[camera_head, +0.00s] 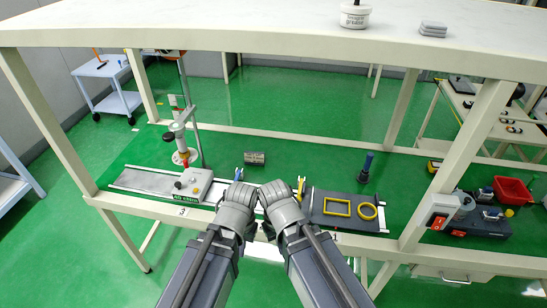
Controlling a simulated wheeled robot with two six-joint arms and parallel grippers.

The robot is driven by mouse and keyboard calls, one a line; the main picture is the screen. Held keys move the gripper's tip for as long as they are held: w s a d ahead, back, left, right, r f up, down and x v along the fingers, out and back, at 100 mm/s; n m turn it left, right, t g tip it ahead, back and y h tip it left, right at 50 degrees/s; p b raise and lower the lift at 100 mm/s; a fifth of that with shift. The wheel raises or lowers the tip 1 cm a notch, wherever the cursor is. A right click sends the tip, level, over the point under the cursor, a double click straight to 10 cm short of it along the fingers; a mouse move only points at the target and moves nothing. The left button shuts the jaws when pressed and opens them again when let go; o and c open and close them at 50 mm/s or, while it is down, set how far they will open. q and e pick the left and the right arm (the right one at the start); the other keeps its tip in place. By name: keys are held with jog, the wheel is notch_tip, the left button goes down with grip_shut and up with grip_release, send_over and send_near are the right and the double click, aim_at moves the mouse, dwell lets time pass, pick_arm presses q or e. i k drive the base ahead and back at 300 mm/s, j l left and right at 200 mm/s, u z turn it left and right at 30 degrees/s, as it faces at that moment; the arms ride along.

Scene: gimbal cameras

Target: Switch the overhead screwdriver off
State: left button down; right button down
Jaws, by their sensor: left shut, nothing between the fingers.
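A tool on an upright post (189,100), perhaps the overhead screwdriver (179,135), stands at the left of the bench. A pale control box (193,185) with small knobs sits in front of it. A grey switch box (434,207) with red switches is on the right front leg; I cannot tell which of these belongs to the screwdriver. My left gripper (239,175) is shut and empty, near the front middle of the bench, right of the control box. My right gripper (300,186) is beside it, left of the dark tray; its finger gap is unclear.
A dark tray (318,217) with yellow frames lies right of the grippers. A red bin (512,191) is at far right. The upper shelf (250,32) crosses above the bench.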

aim_at(439, 221)
jog(key=z, duration=1.65)
